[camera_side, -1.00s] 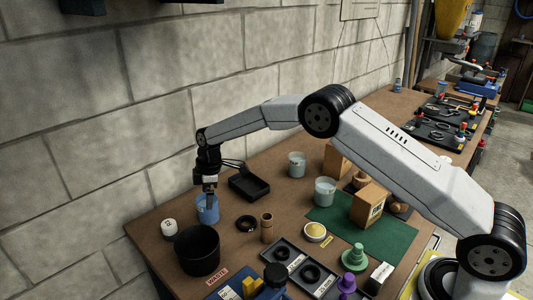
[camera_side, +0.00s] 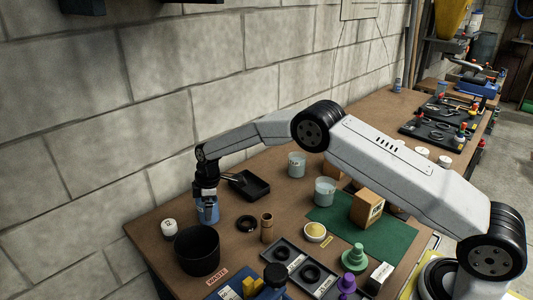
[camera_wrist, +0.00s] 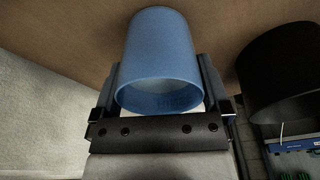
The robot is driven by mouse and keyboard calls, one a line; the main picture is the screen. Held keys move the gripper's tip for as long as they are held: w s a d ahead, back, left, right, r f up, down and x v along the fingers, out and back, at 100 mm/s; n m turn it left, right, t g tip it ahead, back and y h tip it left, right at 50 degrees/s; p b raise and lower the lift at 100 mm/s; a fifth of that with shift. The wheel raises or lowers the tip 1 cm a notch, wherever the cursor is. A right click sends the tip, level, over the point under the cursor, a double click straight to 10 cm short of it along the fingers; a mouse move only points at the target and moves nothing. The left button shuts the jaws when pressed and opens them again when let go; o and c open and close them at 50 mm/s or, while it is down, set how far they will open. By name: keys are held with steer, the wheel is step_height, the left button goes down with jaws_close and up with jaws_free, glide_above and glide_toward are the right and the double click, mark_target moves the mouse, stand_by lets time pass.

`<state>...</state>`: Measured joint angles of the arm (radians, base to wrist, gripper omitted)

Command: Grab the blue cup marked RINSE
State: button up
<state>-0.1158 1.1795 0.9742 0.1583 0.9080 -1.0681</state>
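The blue cup (camera_side: 208,213) stands on the brown table near its left end, close to the wall. My gripper (camera_side: 206,198) points down over it and hides its upper part. In the wrist view the blue cup (camera_wrist: 160,55) sits between the two fingers, its rim towards the camera and its inside looking empty. One finger is on each side of the cup, with what look like narrow gaps at the tips. The gripper looks open around the cup. No RINSE marking is readable on the visible side.
A black bin (camera_side: 197,250) stands close in front of the cup. A white lidded jar (camera_side: 169,228) is at its left and a black ring (camera_side: 247,223) at its right. A black tray (camera_side: 250,186) lies behind right. Two grey-blue cups (camera_side: 297,165) (camera_side: 325,191) stand farther right.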

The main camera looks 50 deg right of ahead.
steer(key=c, duration=0.9)
steer(key=shift+r, duration=0.2)
steer(key=shift+r, duration=0.5)
step_height(320, 180, up, 2)
steer(key=s+d+r, duration=0.1)
steer(key=s+r, duration=0.8)
steer(key=s, duration=0.4)
steer(key=shift+s+d+r, duration=0.35)
steer(key=shift+s+d, duration=0.05)
